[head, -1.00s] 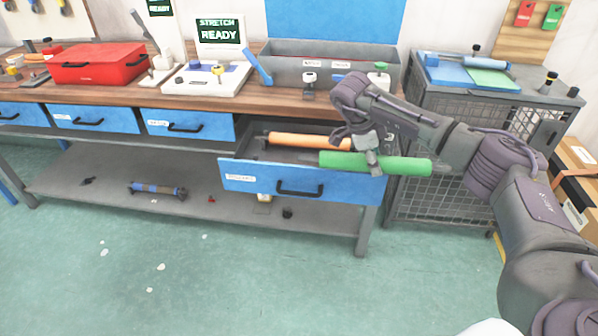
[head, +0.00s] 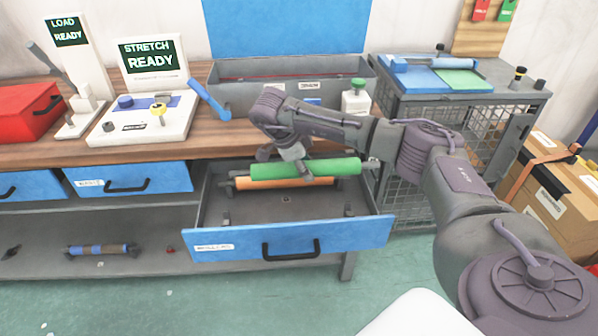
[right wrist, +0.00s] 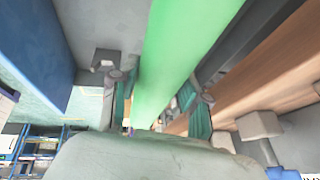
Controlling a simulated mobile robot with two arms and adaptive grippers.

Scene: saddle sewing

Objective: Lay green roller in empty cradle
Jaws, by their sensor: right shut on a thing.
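My right gripper (head: 302,166) is shut on the middle of the green roller (head: 335,168). It holds the roller roughly level over the open drawer (head: 350,238), in line with the orange roller (head: 290,183), which lies at the back of the drawer. In front of the orange roller, grey cradle brackets stand empty, one at the left (head: 226,217) and one at the right (head: 349,210). My left gripper is out of view.
The wooden bench top (head: 190,147) overhangs behind the drawer. A grey bin (head: 235,98) and a white bottle (head: 355,100) stand on it. A wire-mesh cabinet (head: 408,195) is close at right. A blue-brown roller (head: 102,249) lies on the lower shelf.

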